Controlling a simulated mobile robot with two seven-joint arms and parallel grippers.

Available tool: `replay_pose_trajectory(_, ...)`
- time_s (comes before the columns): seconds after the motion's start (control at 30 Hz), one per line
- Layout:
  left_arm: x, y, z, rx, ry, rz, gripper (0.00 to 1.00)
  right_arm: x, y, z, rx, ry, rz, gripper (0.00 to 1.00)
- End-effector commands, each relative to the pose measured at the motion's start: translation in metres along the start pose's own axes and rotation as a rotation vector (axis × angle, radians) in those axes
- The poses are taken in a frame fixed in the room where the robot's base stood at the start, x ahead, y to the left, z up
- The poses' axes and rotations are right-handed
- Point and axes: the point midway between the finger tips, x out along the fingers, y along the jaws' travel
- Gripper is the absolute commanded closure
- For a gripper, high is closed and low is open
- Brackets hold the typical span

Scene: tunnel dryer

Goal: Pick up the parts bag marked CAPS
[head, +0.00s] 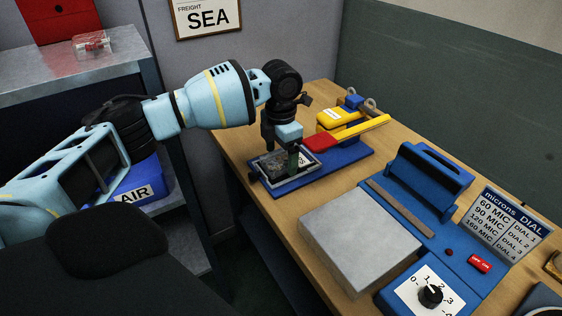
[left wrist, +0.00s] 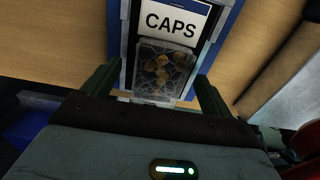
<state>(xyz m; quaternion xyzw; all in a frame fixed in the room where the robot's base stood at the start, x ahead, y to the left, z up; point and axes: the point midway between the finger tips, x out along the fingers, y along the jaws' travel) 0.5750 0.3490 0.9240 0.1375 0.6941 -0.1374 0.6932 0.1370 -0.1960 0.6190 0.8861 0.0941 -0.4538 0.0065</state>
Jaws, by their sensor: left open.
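The parts bag marked CAPS is a clear bag with brownish pieces inside, seen in the left wrist view (left wrist: 163,72) below a white card (left wrist: 172,22) printed CAPS. In the head view the bag (head: 270,168) lies on a grey-framed holder at the near end of a blue base (head: 318,176), partly hidden by my gripper. My left gripper (head: 284,150) points down over it. In the left wrist view its two green fingers (left wrist: 156,76) are apart, one on each side of the bag. Whether they touch it I cannot tell. My right gripper is not in view.
A yellow and red lever (head: 350,133) rises behind the bag on the same base. A grey plate (head: 358,240) and a blue machine with a dial (head: 431,295) fill the table's right. A shelf (head: 75,65) and a blue AIR bin (head: 155,178) stand left.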

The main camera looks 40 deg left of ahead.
Motion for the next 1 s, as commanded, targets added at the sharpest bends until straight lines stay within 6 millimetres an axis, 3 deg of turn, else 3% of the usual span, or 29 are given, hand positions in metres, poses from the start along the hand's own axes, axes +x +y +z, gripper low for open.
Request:
replay_pose_trajectory(0.3,0.0045,0.0002,0.0001,0.000,-0.001,0.000,0.16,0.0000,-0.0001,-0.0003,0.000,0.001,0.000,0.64)
replay_pose_trajectory(0.73,0.0037,0.0001,0.0004,0.000,-0.002,0.000,0.71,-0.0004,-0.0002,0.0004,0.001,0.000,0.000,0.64)
replay_pose_trajectory(1.0,-0.0025,0.0001,0.0008,0.000,-0.004,0.000,0.71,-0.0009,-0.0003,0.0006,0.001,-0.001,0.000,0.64)
